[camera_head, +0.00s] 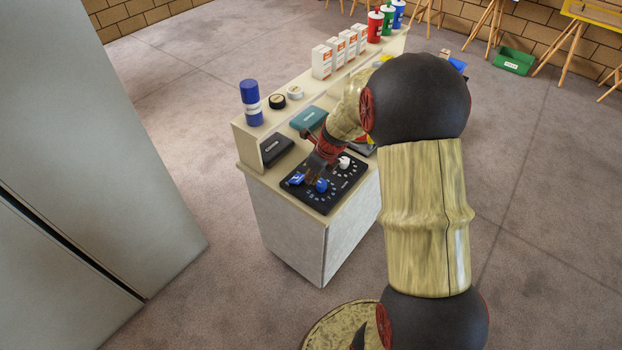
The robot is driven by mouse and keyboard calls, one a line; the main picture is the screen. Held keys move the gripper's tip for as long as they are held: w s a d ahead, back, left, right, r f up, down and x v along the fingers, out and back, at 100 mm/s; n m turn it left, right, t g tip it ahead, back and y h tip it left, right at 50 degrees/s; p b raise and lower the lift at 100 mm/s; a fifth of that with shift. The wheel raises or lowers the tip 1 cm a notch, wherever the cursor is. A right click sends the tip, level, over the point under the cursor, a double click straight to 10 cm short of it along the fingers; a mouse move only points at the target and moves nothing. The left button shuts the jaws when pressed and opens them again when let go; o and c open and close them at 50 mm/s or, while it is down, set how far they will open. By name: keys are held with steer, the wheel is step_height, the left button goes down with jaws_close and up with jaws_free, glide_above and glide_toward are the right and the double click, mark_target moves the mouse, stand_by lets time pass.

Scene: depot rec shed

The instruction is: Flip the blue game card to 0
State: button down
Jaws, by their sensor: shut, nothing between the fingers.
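A black panel (328,196) with small white marks lies at the near end of the counter. Two blue pieces stand on it, one on the left (296,180) and one in the middle (321,185). A white piece (344,162) is on its far right part. I cannot tell which blue piece is the game card, or read a number on it. My gripper (314,176) is shut and empty, pointing down over the panel close to the blue pieces. It hides part of the panel, and I cannot tell whether it touches a piece.
A dark box (277,148) and a teal box (308,117) sit on the counter's shelf. A blue can (251,103), white cartons (340,54) and coloured bottles (375,25) stand along the upper ledge. A grey cabinet (90,130) stands at left.

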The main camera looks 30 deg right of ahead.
mark_target(297, 179)
steer(key=b+x, duration=0.2)
steer(key=x, duration=0.5)
steer(key=shift+r, duration=0.1)
steer(key=shift+r+p, duration=0.35)
steer(key=shift+p, duration=1)
